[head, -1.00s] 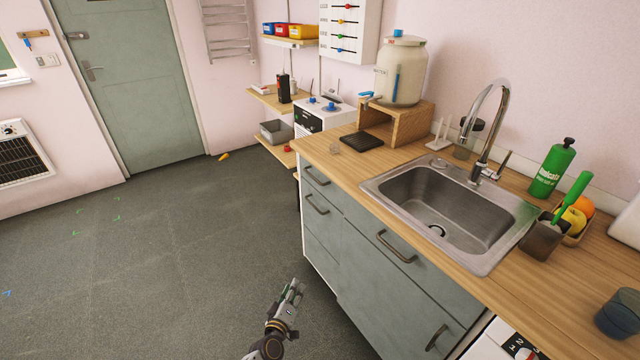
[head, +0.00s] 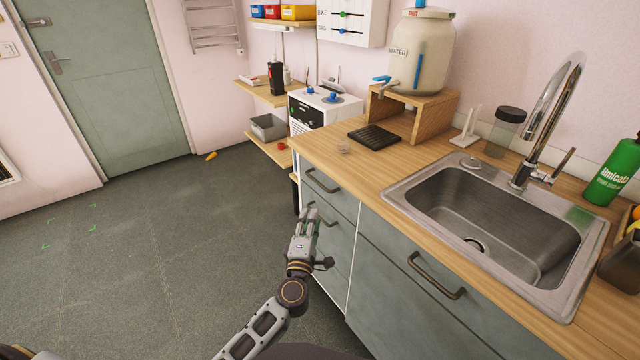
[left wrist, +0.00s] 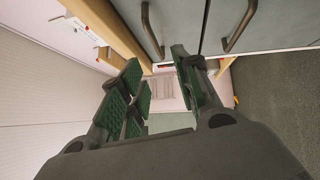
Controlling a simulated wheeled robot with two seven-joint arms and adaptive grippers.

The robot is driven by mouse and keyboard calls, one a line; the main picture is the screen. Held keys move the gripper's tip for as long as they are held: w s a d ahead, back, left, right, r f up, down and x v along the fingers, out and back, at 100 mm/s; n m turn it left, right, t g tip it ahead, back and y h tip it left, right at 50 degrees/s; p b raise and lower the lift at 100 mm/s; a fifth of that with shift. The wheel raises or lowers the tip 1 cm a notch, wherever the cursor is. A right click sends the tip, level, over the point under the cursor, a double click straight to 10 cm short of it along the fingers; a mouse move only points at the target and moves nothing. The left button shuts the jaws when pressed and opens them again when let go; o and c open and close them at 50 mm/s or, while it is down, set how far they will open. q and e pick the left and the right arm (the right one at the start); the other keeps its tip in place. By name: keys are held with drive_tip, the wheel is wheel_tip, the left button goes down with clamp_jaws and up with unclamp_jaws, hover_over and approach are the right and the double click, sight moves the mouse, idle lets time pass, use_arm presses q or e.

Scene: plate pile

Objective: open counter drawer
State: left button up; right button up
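The counter (head: 345,183) has grey-green drawer fronts with dark bar handles. At its far left end are a top drawer handle (head: 322,181) and a second handle below it (head: 322,214). A wider front (head: 400,300) with its own handle (head: 436,276) is to the right. The fronts look shut. My left gripper (head: 309,215) is just in front of the left drawers, close to the lower handle; contact cannot be told. In the left wrist view its green-padded fingers (left wrist: 160,85) are apart with nothing between them, and two handles show beyond, one at top (left wrist: 240,25). My right gripper is not in view.
A steel sink (head: 500,225) with a faucet, a water jar (head: 420,50) on a wooden stand and a green bottle (head: 615,172) are on the counter. A shelf with a grey bin (head: 268,127) stands beyond.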

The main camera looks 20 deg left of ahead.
use_arm(q)
drive_tip(key=shift+w+r, duration=0.25)
drive_tip(key=shift+r, duration=0.1)
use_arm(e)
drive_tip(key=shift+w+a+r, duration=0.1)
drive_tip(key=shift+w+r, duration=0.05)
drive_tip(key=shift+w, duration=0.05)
use_arm(q)
drive_tip(key=shift+w, duration=0.15)
drive_tip(key=w+a+r+b, duration=0.1)
drive_tip(key=w+r+b, duration=0.1)
drive_tip(key=w, duration=1.1)
drive_tip(key=shift+a, duration=0.35)
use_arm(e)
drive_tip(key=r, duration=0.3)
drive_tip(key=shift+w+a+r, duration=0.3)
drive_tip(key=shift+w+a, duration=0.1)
use_arm(q)
drive_tip(key=shift+w, duration=0.15)
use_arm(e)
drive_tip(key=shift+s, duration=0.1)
use_arm(q)
clamp_jaws()
